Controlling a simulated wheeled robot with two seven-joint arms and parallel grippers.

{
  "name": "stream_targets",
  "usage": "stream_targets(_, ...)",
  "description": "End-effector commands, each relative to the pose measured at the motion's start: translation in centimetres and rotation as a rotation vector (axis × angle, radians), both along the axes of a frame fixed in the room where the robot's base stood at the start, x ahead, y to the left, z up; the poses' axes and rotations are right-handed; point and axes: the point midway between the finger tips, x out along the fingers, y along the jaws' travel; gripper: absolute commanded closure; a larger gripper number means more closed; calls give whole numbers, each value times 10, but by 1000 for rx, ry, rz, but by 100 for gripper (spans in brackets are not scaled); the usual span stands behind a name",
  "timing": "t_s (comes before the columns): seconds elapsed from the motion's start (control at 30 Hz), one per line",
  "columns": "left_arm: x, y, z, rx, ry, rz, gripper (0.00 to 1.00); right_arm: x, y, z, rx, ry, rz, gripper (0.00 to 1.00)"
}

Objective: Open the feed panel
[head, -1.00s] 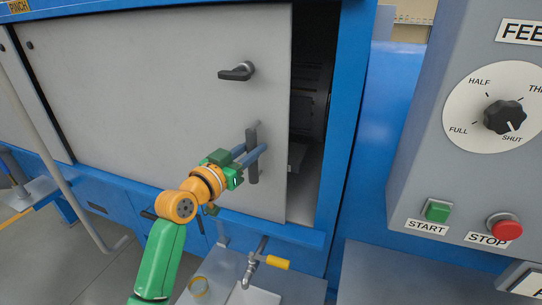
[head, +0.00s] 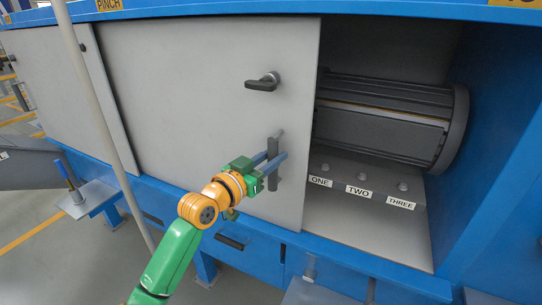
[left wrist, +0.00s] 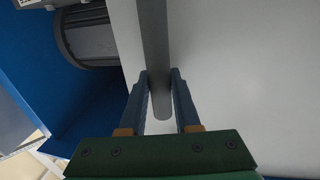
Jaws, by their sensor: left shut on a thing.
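The feed panel (head: 190,110) is a large grey sliding panel on the blue machine. It stands partly open, with a wide gap at its right edge. A dark upright bar handle (head: 273,180) sits near that edge, with a black latch lever (head: 262,82) above it, lying about level. My left gripper (head: 276,165) is shut on the bar handle, one finger on each side of it. The left wrist view shows the handle (left wrist: 154,60) between the two blue fingers. My right gripper is not in view.
Inside the opening are a dark ribbed drum (head: 390,115) and a ledge with studs labelled ONE, TWO and THREE (head: 358,190). A pale pole (head: 95,110) stands in front of the panel at the left. The blue frame (head: 500,190) bounds the opening at the right.

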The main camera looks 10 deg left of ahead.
Motion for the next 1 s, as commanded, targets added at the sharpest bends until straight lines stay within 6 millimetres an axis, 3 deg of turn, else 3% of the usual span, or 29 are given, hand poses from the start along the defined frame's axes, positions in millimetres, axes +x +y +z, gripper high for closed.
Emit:
stream_targets(0.5, 0, 0, -1, 1, 2, 1, 100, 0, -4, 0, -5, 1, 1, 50)
stream_targets(0.53, 0, 0, -1, 1, 2, 0, 66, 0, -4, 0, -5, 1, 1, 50)
stream_targets(0.63, 0, 0, -1, 1, 2, 0, 39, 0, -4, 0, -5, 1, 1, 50)
stream_targets(1.0, -5, 3, -2, 1, 0, -1, 39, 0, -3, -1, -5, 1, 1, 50)
